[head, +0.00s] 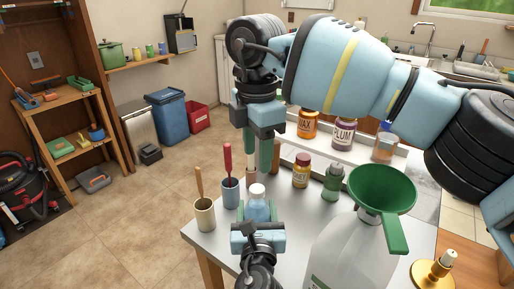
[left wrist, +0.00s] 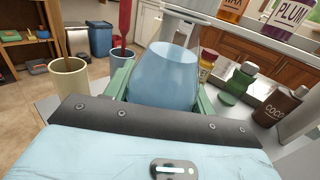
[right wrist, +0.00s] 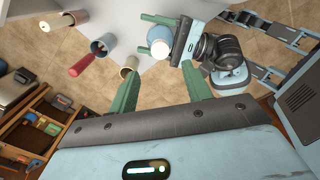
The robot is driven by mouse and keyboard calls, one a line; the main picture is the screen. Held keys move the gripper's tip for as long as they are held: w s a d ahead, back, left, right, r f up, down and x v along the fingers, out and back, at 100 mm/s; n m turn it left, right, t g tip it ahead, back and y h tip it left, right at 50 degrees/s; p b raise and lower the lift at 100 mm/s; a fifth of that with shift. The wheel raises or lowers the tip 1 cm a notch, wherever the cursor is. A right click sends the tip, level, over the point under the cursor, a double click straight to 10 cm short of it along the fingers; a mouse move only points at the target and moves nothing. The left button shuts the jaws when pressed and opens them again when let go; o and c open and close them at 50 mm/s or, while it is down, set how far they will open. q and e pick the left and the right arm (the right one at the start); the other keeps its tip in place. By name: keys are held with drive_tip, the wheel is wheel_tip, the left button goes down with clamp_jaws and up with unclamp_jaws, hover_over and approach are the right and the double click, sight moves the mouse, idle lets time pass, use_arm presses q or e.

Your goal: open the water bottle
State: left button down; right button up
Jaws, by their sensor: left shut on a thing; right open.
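The water bottle is light blue with a white cap (head: 257,190) on top. It stands upright near the table's front edge, and its blue body (head: 258,209) shows below the cap. My left gripper (left wrist: 165,90) is shut on the bottle (left wrist: 165,72), with a green finger on each side of its body. My right gripper (head: 263,158) is open and empty, fingers pointing down, above and beyond the bottle in the head view. In the right wrist view the white cap (right wrist: 160,49) lies past the open fingers, apart from them.
A cream cup (head: 205,215) and a blue cup (head: 231,194) with a red-handled tool stand left of the bottle. A large jug (head: 345,255) with a green funnel (head: 382,190) stands right. Yellow (head: 301,172) and green (head: 333,183) small bottles stand behind.

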sight(257, 188)
drive_tip(key=m, duration=0.3)
drive_tip(key=shift+m, duration=0.3)
drive_tip(key=shift+f, duration=4)
drive_tip(key=c, duration=1.1)
drive_tip(key=shift+o, duration=0.2)
